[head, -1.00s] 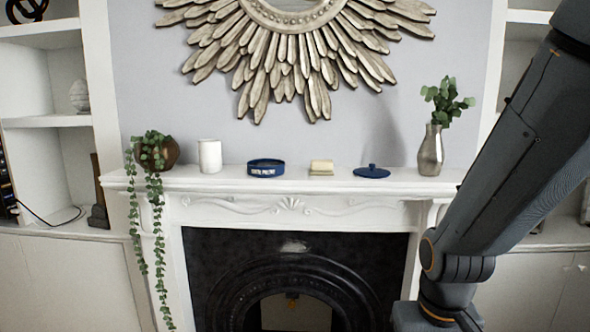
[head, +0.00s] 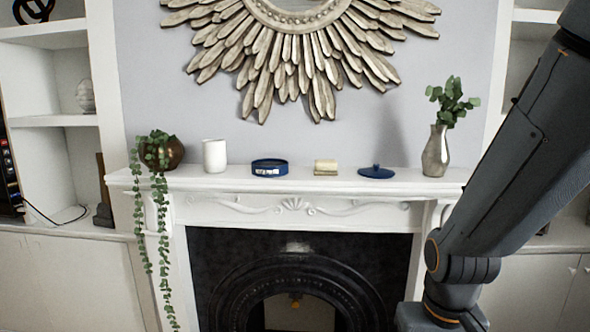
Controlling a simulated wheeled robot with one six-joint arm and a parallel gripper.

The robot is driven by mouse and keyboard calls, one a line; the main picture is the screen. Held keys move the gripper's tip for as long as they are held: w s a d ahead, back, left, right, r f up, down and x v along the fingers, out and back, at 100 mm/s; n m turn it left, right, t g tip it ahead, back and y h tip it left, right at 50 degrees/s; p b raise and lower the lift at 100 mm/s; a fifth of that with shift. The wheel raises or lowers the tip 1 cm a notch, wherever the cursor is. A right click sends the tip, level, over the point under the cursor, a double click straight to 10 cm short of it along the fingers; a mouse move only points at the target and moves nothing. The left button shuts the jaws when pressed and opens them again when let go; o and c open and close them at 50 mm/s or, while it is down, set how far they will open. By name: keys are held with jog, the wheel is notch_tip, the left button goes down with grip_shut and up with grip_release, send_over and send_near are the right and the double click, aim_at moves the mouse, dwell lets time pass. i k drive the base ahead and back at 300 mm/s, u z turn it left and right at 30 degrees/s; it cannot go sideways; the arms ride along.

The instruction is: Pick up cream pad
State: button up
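The cream pad (head: 326,167) is a small, pale yellow block on the white mantelpiece. It sits between a round blue tin (head: 270,168) on its left and a flat blue lid with a knob (head: 376,172) on its right, apart from both. My arm comes down the right side of the head view, in front of the fireplace's right side. My gripper is out of frame. Nothing hides the pad.
The mantelpiece (head: 340,184) also bears a trailing plant in a brown pot (head: 162,155), a white cup (head: 214,155) and a metal vase with leaves (head: 436,150). A sunburst mirror (head: 290,50) hangs above. White shelves (head: 52,120) stand at the left.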

aim_at(323, 167)
jog(key=u, duration=1.25)
jog(key=i, duration=0.4)
jog(key=z, duration=1.75)
